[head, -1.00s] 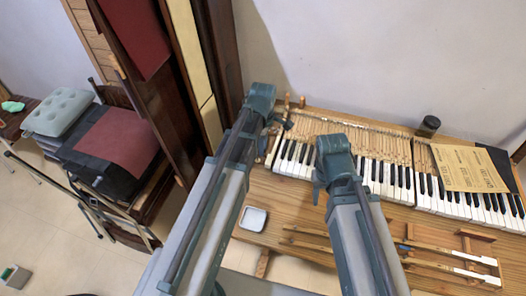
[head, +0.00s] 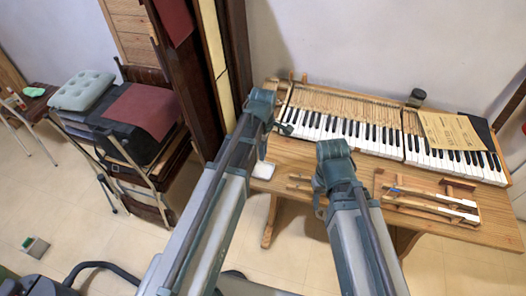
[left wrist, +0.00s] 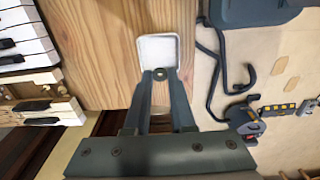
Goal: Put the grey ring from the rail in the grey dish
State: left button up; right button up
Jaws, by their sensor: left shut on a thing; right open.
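My left gripper (left wrist: 160,80) is shut on the grey ring (left wrist: 160,74), a small dark ring between its fingertips in the left wrist view. The grey dish (left wrist: 150,43), a pale square with rounded corners, lies on the wooden table just past the fingertips; the ring overlaps its near edge in that view. I cannot tell the height between them. In the head view the dish (head: 264,170) shows beside my left arm, and the left gripper (head: 286,129) is small and dark; the ring cannot be made out there. My right gripper (head: 319,203) is open and empty near the table's front. I cannot make out the rail.
The piano keyboard (head: 350,132) runs along the back of the wooden table (head: 290,165). A dark jar (head: 416,97) and a paper sheet (head: 450,132) are at its right. Wooden key parts (head: 425,203) lie at the front right. Stacked chairs (head: 140,115) stand at the left.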

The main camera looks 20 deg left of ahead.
pick_arm(q)
jog(key=shift+w+f, duration=0.15)
jog(key=shift+f, duration=0.05)
notch_tip(320, 180, down, 7)
jog(key=b, duration=0.6)
jog(key=shift+r+b, duration=0.2)
jog(key=shift+b, duration=0.2)
jog(key=o, duration=0.7)
jog(key=shift+o, duration=0.2)
jog(key=shift+r, duration=0.1)
notch_tip(320, 180, up, 6)
jog(key=p, duration=0.6)
